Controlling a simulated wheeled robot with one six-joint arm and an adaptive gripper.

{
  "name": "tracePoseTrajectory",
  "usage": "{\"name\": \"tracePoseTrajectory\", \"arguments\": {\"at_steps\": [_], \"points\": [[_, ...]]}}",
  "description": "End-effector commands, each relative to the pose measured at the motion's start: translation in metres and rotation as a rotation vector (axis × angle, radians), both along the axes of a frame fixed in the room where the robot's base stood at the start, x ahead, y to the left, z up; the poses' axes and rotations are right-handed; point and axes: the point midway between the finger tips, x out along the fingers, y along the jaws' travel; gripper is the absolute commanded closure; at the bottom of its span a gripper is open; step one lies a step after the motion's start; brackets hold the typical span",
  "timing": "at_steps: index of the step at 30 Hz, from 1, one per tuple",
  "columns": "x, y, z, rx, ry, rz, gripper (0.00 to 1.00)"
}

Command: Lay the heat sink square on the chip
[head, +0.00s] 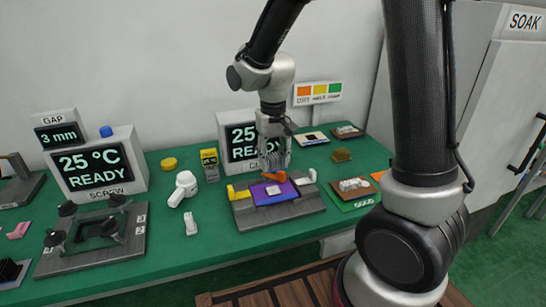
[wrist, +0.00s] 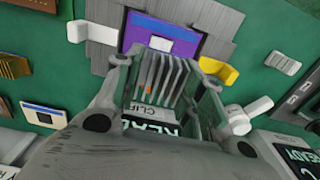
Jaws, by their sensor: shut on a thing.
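The chip (head: 273,190) is a small pale square on a purple board (head: 262,199), which lies on a grey fixture (head: 240,214). In the wrist view the chip (wrist: 160,45) shows beyond the heat sink. The heat sink (wrist: 163,80) is a grey finned block between the fingers of my gripper (wrist: 165,88). My gripper (head: 272,158) is shut on it, above and behind the chip in the head view, with the heat sink apart from the chip. In the head view, the heat sink is hard to tell from the fingers.
A yellow lever (head: 237,192) and a white lever (head: 311,176) flank the board. An orange part (head: 272,175) is at its back edge. The CLIP display (head: 236,138) stands behind. A second fixture (head: 95,238) with black knobs is at left.

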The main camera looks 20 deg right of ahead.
Motion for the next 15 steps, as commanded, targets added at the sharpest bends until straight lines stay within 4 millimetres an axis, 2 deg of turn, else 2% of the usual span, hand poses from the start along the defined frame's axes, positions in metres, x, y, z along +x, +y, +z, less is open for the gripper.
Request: {"name": "tracePoseTrajectory", "arguments": {"at_steps": [15], "points": [[-0.001, 0.000, -0.051, -0.001, 0.003, 0.000, 0.86]]}}
